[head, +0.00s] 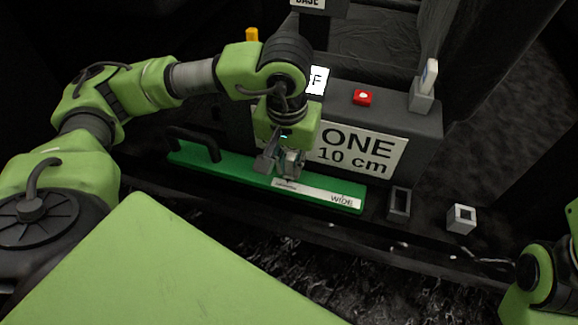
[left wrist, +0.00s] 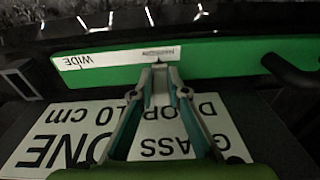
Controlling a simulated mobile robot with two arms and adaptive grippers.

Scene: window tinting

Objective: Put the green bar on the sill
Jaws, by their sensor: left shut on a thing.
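The green bar (head: 222,166) is long and flat, with a black handle near its left end and a white label reading "WIDE" at its right. My left gripper (head: 287,172) is shut on the bar near its middle. In the left wrist view the gripper's fingertips (left wrist: 160,72) meet at the green bar (left wrist: 225,57), beside the label. The bar lies lengthwise along the dark ledge (head: 270,229), just in front of the dark block with the sign. I cannot tell whether it touches the ledge. My right gripper is out of view.
A sign (head: 362,150) reading "ONE 10 cm" is on the dark block behind the bar. A red button (head: 362,97) and a grey holder (head: 422,96) with a white item stand on the block. Two small grey open boxes, one dark (head: 399,204) and one light (head: 461,219), sit to the right.

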